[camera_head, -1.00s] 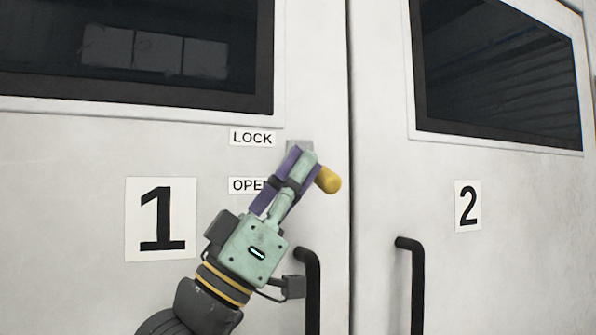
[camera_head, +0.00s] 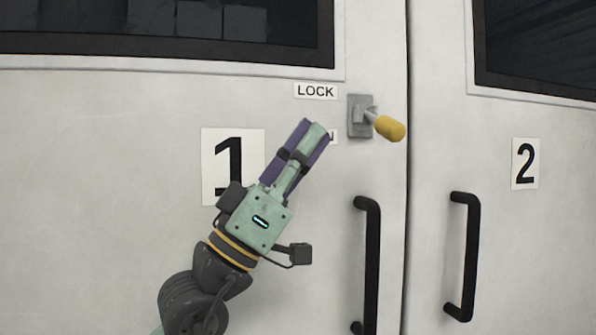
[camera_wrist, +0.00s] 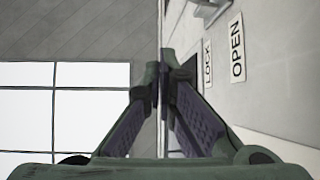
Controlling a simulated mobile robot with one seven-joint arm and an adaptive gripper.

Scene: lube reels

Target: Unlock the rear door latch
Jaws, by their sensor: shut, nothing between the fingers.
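The door latch has a grey plate (camera_head: 355,128) and a lever ending in a yellow knob (camera_head: 390,128). It is mounted near the right edge of the left door. The lever sticks out from the plate, with the knob to the right and slightly lower. A LOCK label (camera_head: 315,91) is at the plate's upper left. The OPEN label below it is mostly hidden by my gripper, but shows in the wrist view (camera_wrist: 237,48). My gripper (camera_head: 316,128) is shut and empty, left of the latch and apart from it in the picture.
The left door has a "1" sign (camera_head: 222,180), a dark window (camera_head: 170,30) and a black vertical handle (camera_head: 372,260). The right door has a "2" sign (camera_head: 525,163) and its own black handle (camera_head: 470,255). A vertical seam separates the doors.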

